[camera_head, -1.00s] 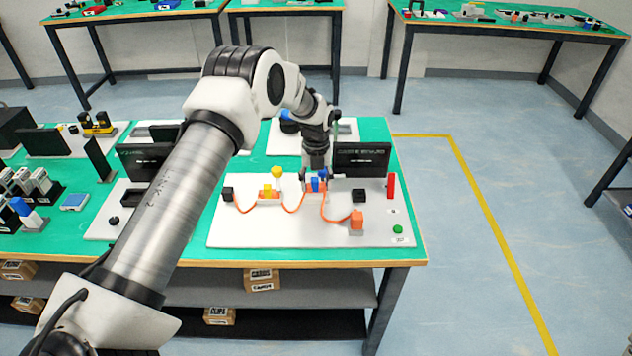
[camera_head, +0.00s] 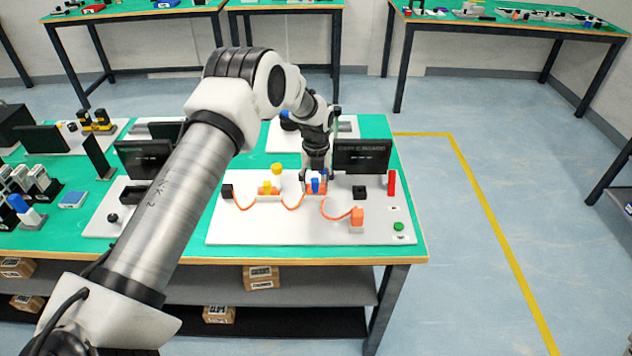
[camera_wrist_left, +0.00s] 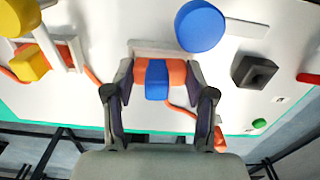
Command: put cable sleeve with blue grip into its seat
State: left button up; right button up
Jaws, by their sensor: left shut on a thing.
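The cable sleeve is an orange block with a blue grip (camera_head: 316,185) around its middle, on the white board. In the left wrist view the blue grip (camera_wrist_left: 157,80) sits between the fingers of my left gripper (camera_wrist_left: 157,100), which is shut on the sleeve's orange ends. My left gripper (camera_head: 316,184) comes down from above and behind it. A pale bracket (camera_wrist_left: 160,47) lies just beyond the sleeve in the wrist view; whether it is the seat, and whether the sleeve touches it, I cannot tell. My right gripper is not in view.
A sleeve with a yellow grip (camera_head: 268,188) lies to the left on the same orange cable. A yellow-topped post (camera_head: 277,169) and a blue round top (camera_wrist_left: 200,25) stand close by. A black block (camera_head: 359,192), red upright (camera_head: 392,183) and green button (camera_head: 398,226) are to the right.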

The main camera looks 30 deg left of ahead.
pick_arm(q)
jog(key=shift+f, duration=0.35)
jog(key=o, duration=1.2)
notch_tip(320, 180, up, 12)
